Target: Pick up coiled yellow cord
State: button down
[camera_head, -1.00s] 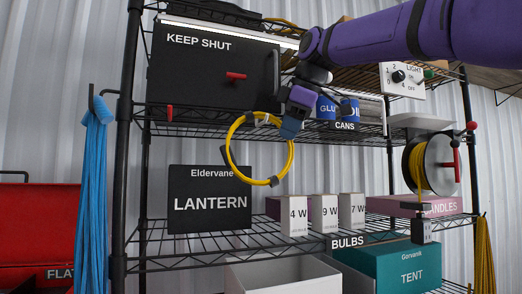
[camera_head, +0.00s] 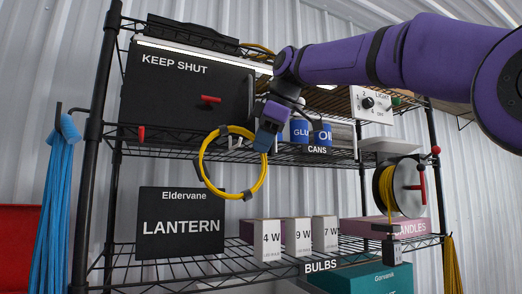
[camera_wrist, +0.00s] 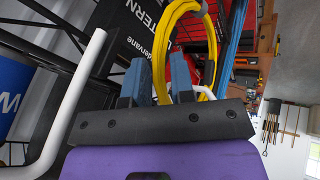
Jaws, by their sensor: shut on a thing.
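The coiled yellow cord (camera_head: 265,172) is a ring with dark ties, hanging in front of the shelf rack between the upper and middle shelves. My gripper (camera_head: 267,138) is shut on the upper right side of the ring. In the wrist view my two blue fingers (camera_wrist: 160,82) stand close together, and the yellow cord (camera_wrist: 160,48) runs up beyond their tips. The exact spot pinched between the fingers is partly hidden.
A LANTERN box (camera_head: 180,243) and small bulb boxes (camera_head: 267,240) stand on the middle shelf below. The upper shelf holds a black KEEP SHUT cabinet (camera_head: 170,100) and blue cans (camera_head: 322,133). A cord reel (camera_head: 408,178) is at right. Blue cord (camera_head: 52,205) hangs at left.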

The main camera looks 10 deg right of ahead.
jog(key=shift+r, duration=0.75)
jog(key=s+d, duration=0.3)
jog(key=s, duration=0.4)
jog(key=s+d+r, duration=0.1)
jog(key=s+d, duration=0.3)
jog(key=s, duration=0.3)
jog(key=shift+s+d+r, duration=0.15)
jog(key=shift+r, duration=0.05)
